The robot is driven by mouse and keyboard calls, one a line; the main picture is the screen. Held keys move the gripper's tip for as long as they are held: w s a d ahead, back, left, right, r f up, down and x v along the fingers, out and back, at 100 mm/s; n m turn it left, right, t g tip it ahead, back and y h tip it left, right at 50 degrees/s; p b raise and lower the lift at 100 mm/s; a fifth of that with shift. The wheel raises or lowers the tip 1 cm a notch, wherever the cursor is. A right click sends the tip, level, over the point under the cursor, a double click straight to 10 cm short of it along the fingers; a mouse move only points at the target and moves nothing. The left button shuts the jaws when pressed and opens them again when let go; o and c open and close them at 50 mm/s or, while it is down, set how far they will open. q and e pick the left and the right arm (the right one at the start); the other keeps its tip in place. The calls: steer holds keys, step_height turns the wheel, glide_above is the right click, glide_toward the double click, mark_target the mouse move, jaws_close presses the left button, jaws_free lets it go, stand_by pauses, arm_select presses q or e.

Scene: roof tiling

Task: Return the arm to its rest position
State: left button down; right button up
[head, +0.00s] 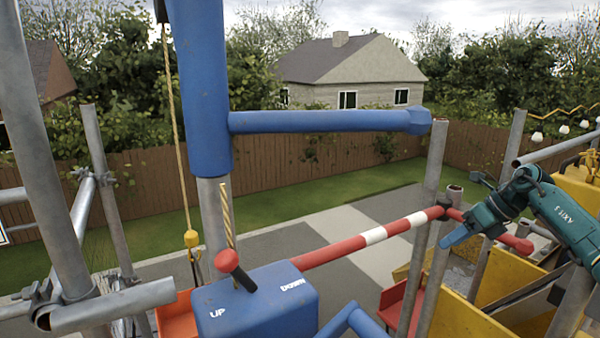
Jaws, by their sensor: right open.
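My right arm, teal and dark grey, comes in from the right edge. Its gripper (460,212) is open and empty, with a light blue finger pointing down and left. It is in front of the red-and-white striped bar (375,235), near the bar's right end; I cannot tell whether they touch. My left arm and left gripper are not in view.
A blue control box (255,305) marked UP and DOWN has a lever with a red knob (228,261). A blue hoist post (200,90) with a side arm (325,121) stands behind it. Grey scaffold tubes (60,160) flank the view. Yellow bins (460,318) stand lower right.

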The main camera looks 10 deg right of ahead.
steer(key=s+a+f+m+t+y, duration=0.2)
steer(key=a+f+m+y, duration=0.15)
steer(key=a, duration=0.65)
steer(key=s+a+f+m+t+y, duration=0.1)
steer(key=s+a+f+m+y, duration=0.15)
steer(key=a+f, duration=0.45)
steer(key=s+a+f+m+t+y, duration=0.1)
steer(key=a+f+m+t+y, duration=0.15)
steer(key=a, duration=0.95)
steer(key=s+f+m+h, duration=0.5)
steer(key=s+f+m, duration=0.2)
steer(key=s+m, duration=0.5)
steer(key=s+f+m+h, duration=0.6)
steer(key=s+m, duration=0.7)
steer(key=m, duration=0.4)
steer(key=shift+s+d+f+t+p, duration=0.3)
steer(key=shift+d+f+t+p, duration=0.05)
steer(key=shift+d+t, duration=0.1)
steer(key=shift+a+m, duration=0.1)
steer(key=shift+m, duration=0.15)
